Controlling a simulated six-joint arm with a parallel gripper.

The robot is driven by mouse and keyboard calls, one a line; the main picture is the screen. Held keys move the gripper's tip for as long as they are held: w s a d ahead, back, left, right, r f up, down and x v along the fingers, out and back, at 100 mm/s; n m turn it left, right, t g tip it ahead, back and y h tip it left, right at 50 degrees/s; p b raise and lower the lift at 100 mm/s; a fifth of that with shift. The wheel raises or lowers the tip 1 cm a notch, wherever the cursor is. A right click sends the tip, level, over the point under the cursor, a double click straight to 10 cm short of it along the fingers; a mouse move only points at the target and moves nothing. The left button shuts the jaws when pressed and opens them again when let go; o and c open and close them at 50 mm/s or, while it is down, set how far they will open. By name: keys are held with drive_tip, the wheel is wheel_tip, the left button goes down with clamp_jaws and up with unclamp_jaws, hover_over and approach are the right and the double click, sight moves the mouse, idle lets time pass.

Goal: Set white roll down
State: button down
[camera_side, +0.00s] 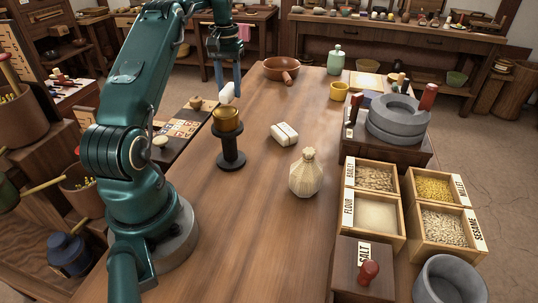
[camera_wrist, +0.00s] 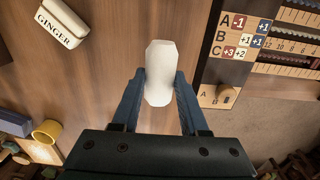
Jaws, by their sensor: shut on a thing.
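The white roll (camera_side: 227,92) is held tilted between the blue fingers of my gripper (camera_side: 232,88), above the table (camera_side: 255,195). In the wrist view the white roll (camera_wrist: 159,65) is pinched at its lower part by both fingers of my gripper (camera_wrist: 159,84). In the side view a brass-coloured cup (camera_side: 228,121) on a black stand (camera_side: 231,152) appears just below the roll. The cup is not visible in the wrist view, so I cannot tell whether the roll is directly over it.
A lettered board (camera_side: 182,128) lies at the left. A yellow cup (camera_side: 339,91), brown bowl (camera_side: 280,67) and grey quern (camera_side: 396,122) lie beyond. Bare wood surrounds the packet.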

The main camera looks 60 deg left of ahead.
drive_tip(key=shift+f, duration=3.6)
drive_tip(key=shift+f, duration=0.15)
drive_tip(key=shift+c, duration=2.1)
unclamp_jaws()
